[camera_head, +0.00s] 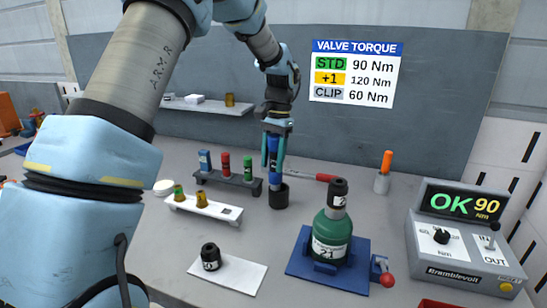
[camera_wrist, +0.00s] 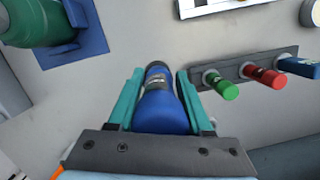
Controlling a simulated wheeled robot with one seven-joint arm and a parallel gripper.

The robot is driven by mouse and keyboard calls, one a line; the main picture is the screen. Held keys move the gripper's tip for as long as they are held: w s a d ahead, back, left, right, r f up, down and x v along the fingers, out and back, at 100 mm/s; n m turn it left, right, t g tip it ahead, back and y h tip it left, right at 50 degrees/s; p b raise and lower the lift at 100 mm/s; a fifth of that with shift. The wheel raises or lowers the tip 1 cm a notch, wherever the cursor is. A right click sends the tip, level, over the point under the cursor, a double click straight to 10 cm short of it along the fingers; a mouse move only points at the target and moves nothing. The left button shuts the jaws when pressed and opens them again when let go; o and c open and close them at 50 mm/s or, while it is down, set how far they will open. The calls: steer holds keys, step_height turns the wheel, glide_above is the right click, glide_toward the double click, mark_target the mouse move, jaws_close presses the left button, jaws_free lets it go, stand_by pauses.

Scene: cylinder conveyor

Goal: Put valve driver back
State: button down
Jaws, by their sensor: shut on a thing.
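My gripper (camera_head: 274,150) is shut on a blue valve driver (camera_wrist: 160,108), which points downward between the teal fingers. In the head view the blue driver (camera_head: 272,147) stands upright over a short dark cup (camera_head: 278,197) on the table. Its lower end meets the cup's mouth in the picture; I cannot tell how far it is inside. In the wrist view the driver's dark tip shows beyond the fingers.
A dark rack (camera_head: 229,180) holding blue, red and green pieces and a white tray (camera_head: 205,207) are left of the cup. A green cylinder (camera_head: 332,235) stands on a blue base (camera_head: 300,263) at front right. A console (camera_head: 455,245) reads OK 90.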

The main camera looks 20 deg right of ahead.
mark_target(276, 175)
steer(key=shift+w+d+r, duration=0.1)
steer(key=shift+d, duration=0.1)
stand_by(0.5)
steer(key=shift+w+d+p, duration=0.2)
steer(key=shift+d+p, duration=0.1)
steer(key=shift+p, duration=0.05)
steer(key=shift+w+d, duration=0.2)
steer(key=shift+d, duration=0.1)
steer(key=shift+f+b, duration=1.15)
steer(key=shift+f, duration=1.95)
steer(key=shift+c, duration=1.2)
jaws_free()
steer(key=shift+r+p, duration=2.3)
steer(key=shift+r, duration=0.75)
